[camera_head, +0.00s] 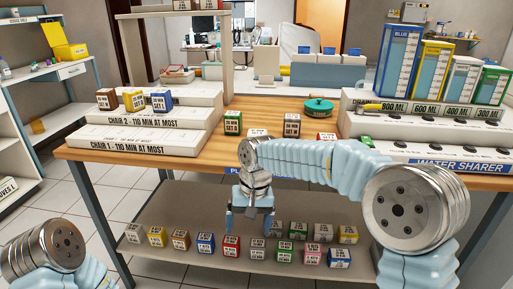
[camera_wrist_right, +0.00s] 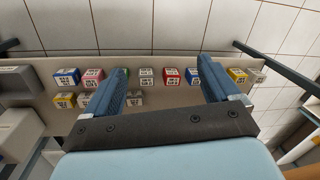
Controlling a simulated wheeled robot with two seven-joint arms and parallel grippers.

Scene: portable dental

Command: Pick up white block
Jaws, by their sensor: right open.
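The task does not say which white block; more than one shows. One white block (camera_head: 257,248) is in the row on the lower shelf, and it also shows in the right wrist view (camera_wrist_right: 146,77). Another white block (camera_head: 133,232) is at the shelf's left end, and one more white block (camera_head: 323,232) is in the back row. My right gripper (camera_head: 249,222) is open, pointing down in front of the table and above the shelf blocks. In the right wrist view, white, red and blue blocks appear between its fingers (camera_wrist_right: 163,70), with nothing gripped. My left gripper is out of view.
Yellow (camera_head: 156,236), blue (camera_head: 205,242), red (camera_head: 231,245) and green blocks stand close together on the lower shelf (camera_head: 190,200). The wooden tabletop (camera_head: 220,150) overhangs it, with a stepped chair rack (camera_head: 140,137) and a water sharer (camera_head: 420,150) on top.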

